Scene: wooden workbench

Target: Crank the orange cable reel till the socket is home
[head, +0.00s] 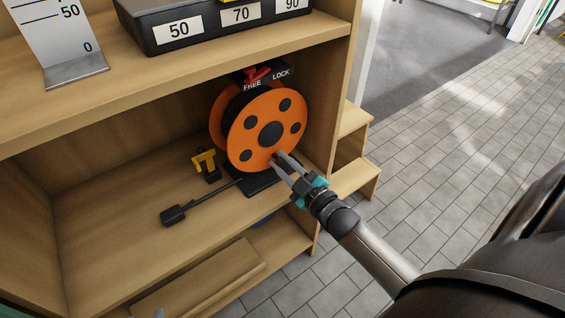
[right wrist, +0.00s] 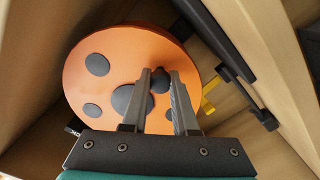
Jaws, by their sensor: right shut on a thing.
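The orange cable reel (head: 250,112) stands upright on a black base inside the wooden shelf bay; its face with dark round spots fills much of the right wrist view (right wrist: 110,58). A black socket (head: 173,216) lies on the shelf board at the left end of a dark cable (head: 212,197) that runs to the reel's base. My right gripper (head: 277,158) is at the lower part of the reel face, shut on the dark crank knob (right wrist: 160,80), which sits between its fingers. The fingers mostly hide the knob in the head view. My left gripper is out of view.
A red lever (head: 258,75) sits on the reel's top bar marked FREE and LOCK. A yellow and black piece (head: 205,163) stands left of the reel. A black box with number labels (head: 210,30) is on the upper shelf. The bay's right wall (head: 328,95) is close to the reel.

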